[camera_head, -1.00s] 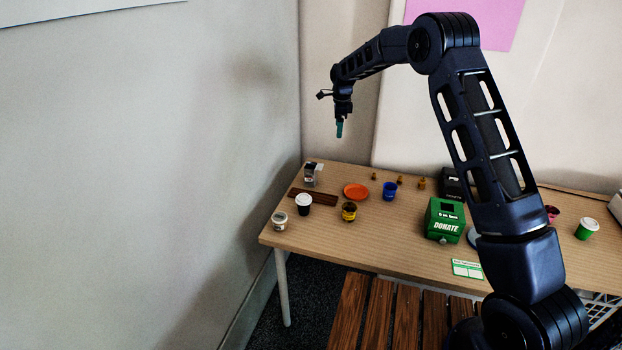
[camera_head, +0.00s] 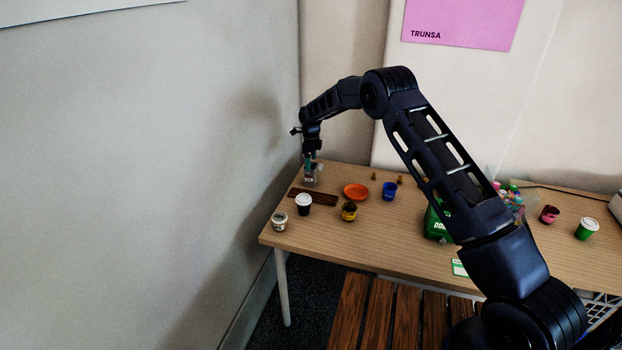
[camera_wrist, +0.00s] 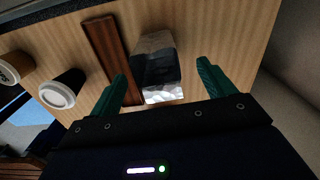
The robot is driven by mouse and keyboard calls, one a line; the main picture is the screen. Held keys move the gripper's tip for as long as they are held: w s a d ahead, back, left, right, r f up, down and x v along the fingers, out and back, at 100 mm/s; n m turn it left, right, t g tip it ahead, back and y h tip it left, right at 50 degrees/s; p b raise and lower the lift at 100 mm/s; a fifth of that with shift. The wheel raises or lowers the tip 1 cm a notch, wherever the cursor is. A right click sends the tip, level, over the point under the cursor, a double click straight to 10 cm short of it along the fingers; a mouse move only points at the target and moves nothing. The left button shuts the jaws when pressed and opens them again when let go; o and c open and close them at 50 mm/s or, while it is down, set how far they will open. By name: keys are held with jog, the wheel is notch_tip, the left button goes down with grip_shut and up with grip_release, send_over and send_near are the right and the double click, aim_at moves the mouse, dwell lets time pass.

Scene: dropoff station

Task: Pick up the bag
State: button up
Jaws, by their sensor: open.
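The bag (camera_head: 311,178) is a small grey and white packet standing at the far left corner of the table. In the wrist view the bag (camera_wrist: 158,65) shows dark grey sides and a pale crinkled end, between and beyond the fingertips. My gripper (camera_head: 309,160) is just above the bag in the head view, pointing down. In the wrist view my gripper (camera_wrist: 162,72) has its two green fingers apart, one on each side of the bag. I cannot tell whether either finger touches it.
A dark wooden board (camera_head: 314,197) lies right beside the bag. A white-lidded cup (camera_head: 303,204), another cup (camera_head: 279,221), a yellow cup (camera_head: 349,211), an orange dish (camera_head: 356,191) and a blue cup (camera_head: 389,190) stand nearby. The wall (camera_head: 220,150) is close on the left.

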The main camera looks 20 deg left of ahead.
aim_at(314, 175)
jog(key=shift+s+d+f, duration=0.1)
jog(key=shift+f, duration=1.4)
jog(key=shift+s+f, duration=0.1)
jog(key=shift+f, duration=1.4)
jog(key=shift+c, duration=0.2)
jog(key=c, duration=1)
